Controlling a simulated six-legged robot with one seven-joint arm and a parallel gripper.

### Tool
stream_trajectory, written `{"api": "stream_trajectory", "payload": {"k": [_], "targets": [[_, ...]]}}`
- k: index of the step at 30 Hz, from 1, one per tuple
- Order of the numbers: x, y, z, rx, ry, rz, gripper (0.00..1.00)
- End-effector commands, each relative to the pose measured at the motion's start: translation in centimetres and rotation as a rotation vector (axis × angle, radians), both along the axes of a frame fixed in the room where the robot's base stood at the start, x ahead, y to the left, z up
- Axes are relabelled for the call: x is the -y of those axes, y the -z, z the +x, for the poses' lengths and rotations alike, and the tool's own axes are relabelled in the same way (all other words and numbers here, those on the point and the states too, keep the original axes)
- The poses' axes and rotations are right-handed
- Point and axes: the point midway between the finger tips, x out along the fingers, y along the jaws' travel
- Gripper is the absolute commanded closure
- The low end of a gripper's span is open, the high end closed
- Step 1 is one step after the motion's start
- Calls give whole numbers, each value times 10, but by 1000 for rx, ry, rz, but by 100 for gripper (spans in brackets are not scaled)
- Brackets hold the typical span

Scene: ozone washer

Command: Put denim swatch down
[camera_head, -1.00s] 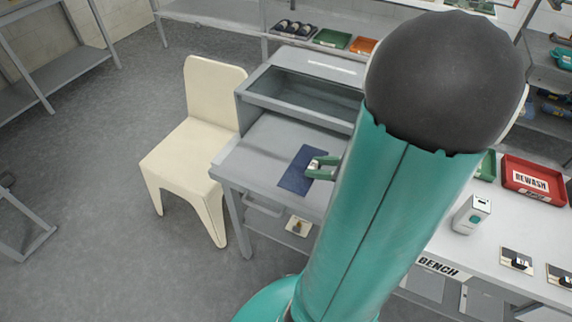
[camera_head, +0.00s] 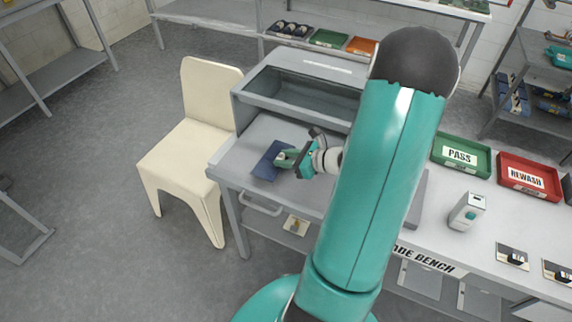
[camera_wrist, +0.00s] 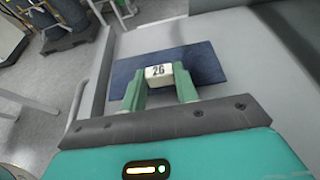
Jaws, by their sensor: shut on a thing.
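The denim swatch (camera_head: 268,161) is a dark blue flat piece at the left part of the grey washer bench (camera_head: 240,160). My gripper (camera_head: 284,158) is at its right side in the head view. In the wrist view the swatch (camera_wrist: 205,62) spreads out beyond the fingertips, and a small pale block marked 26 (camera_wrist: 158,72) sits between the two green fingers of my gripper (camera_wrist: 160,82). The fingers are shut on this tagged block, which appears joined to the swatch. Whether the swatch touches the bench top cannot be told.
A cream chair (camera_head: 190,150) stands left of the bench. A glass-topped washer box (camera_head: 300,95) is behind. A green PASS tray (camera_head: 460,155), a red REWASH tray (camera_head: 528,175) and a white device (camera_head: 467,212) are on the right.

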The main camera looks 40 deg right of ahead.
Motion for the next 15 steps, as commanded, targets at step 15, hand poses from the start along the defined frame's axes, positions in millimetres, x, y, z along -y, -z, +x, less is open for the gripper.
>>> {"api": "stream_trajectory", "payload": {"k": [15], "targets": [[0, 30, 0, 0, -1, 2, 92]]}}
